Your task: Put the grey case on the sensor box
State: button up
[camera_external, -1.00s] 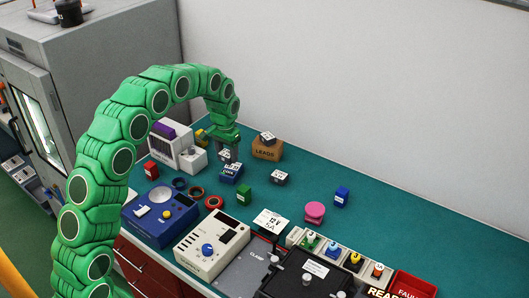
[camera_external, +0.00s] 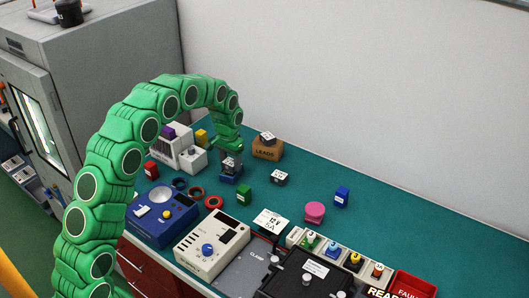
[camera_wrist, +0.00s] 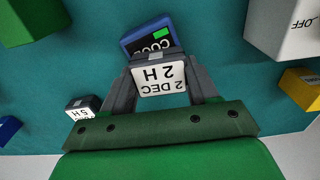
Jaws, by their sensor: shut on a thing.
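A small dark grey case (camera_wrist: 160,79) with a white label reading "2 DEC 2 H" is between the fingers of my gripper (camera_wrist: 163,66) in the wrist view. My gripper (camera_external: 231,157) is shut on it. No visible label reads "sensor".
A brown LEADS box (camera_external: 265,150) with a dark labelled case on top (camera_external: 267,137) stands behind right. Another dark labelled case (camera_external: 279,178) lies on the mat. A green block (camera_external: 244,194), dark and red rings (camera_external: 196,193) and a white unit (camera_external: 192,157) are nearby.

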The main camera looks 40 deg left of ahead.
aim_at(231, 161)
jog(key=shift+f, duration=0.1)
jog(key=o, duration=1.1)
notch_tip(231, 161, up, 12)
jog(key=f, duration=0.1)
jog(key=s+d+r, duration=0.3)
jog(key=s+r, duration=0.4)
jog(key=s, duration=0.5)
jog(key=s+d+f+g, duration=0.1)
jog(key=s+d, duration=0.1)
jog(key=s, duration=1.7)
jog(key=s+d, duration=0.3)
jog(key=s, duration=1.7)
jog(key=shift+s+f+g, duration=0.25)
jog(key=shift+f+g, duration=0.1)
jog(key=shift+g, duration=0.05)
